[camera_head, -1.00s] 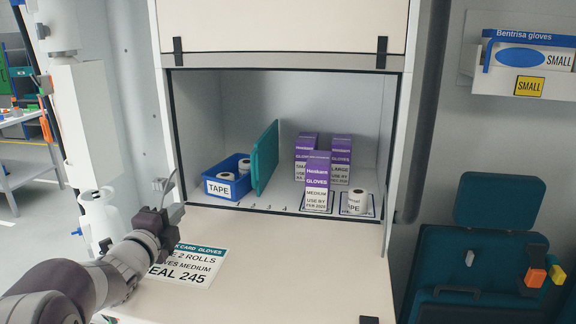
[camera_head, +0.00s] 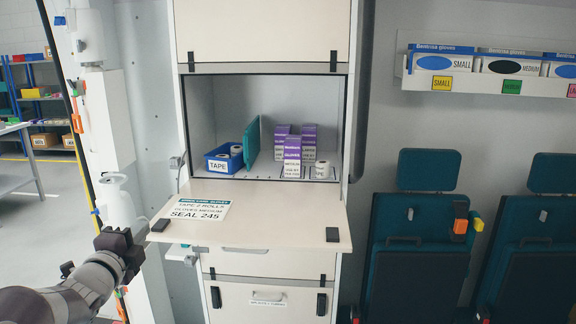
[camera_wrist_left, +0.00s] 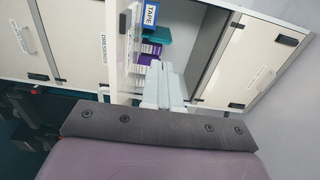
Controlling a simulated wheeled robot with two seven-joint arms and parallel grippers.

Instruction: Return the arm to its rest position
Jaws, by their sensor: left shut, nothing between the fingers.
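My left arm comes in from the lower left of the head view, and its gripper (camera_head: 122,240) is in front of the left end of the fold-down shelf. In the left wrist view the gripper fingers (camera_wrist_left: 163,85) are together with nothing between them, and the open cabinet lies beyond them. My right gripper is in neither view.
The fold-down shelf (camera_head: 280,205) bears a printed card (camera_head: 200,209). Teal folding seats (camera_head: 415,240) stand at right.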

